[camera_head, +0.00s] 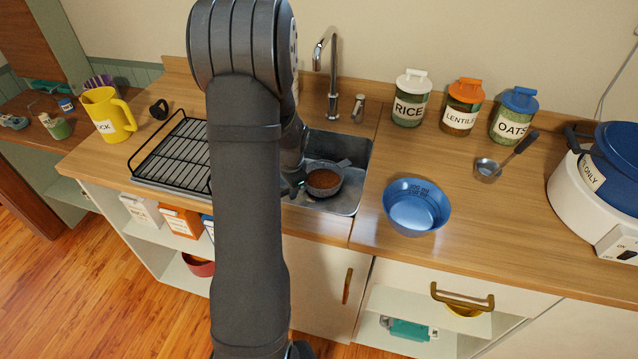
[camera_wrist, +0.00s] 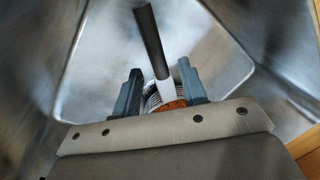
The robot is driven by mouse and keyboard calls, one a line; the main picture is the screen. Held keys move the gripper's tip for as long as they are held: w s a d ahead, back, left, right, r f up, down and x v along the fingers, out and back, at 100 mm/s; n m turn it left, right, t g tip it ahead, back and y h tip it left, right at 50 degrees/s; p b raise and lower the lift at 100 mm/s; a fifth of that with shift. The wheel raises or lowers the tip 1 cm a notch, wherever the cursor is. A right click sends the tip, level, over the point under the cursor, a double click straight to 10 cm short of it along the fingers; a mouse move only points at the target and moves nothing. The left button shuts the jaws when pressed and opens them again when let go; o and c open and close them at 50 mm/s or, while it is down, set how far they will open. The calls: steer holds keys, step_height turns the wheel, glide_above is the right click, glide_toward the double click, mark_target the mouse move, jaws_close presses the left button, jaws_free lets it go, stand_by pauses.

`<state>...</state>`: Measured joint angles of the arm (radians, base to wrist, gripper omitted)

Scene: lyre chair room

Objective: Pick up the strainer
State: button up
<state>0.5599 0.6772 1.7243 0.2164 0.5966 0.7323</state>
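The strainer (camera_head: 323,181) lies in the metal sink (camera_head: 352,190). It is a round grey bowl with an orange-brown inside in the head view, where my arm partly covers the sink. In the wrist view, its bowl (camera_wrist: 170,104) shows low between the fingers, and a dark handle (camera_wrist: 149,38) with a pale neck runs up and away. My gripper (camera_wrist: 161,88) is open, with one finger on each side of the neck and bowl and gaps visible beside the neck. My gripper's palm hides the near part of the bowl.
A tap (camera_head: 333,75) stands behind the sink. A black drying rack (camera_head: 177,155) is left of it, and a blue bowl (camera_head: 416,207) is on the counter to the right. A ladle (camera_head: 488,169) lies beyond, near labelled jars. The sink walls rise close around my gripper.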

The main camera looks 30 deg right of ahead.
steer(key=shift+w+a+f, duration=0.1)
steer(key=shift+w+f, duration=0.05)
steer(key=shift+f, duration=0.55)
steer(key=shift+w+f, duration=0.15)
steer(key=shift+f, duration=0.55)
jaws_close()
steer(key=shift+r, duration=0.1)
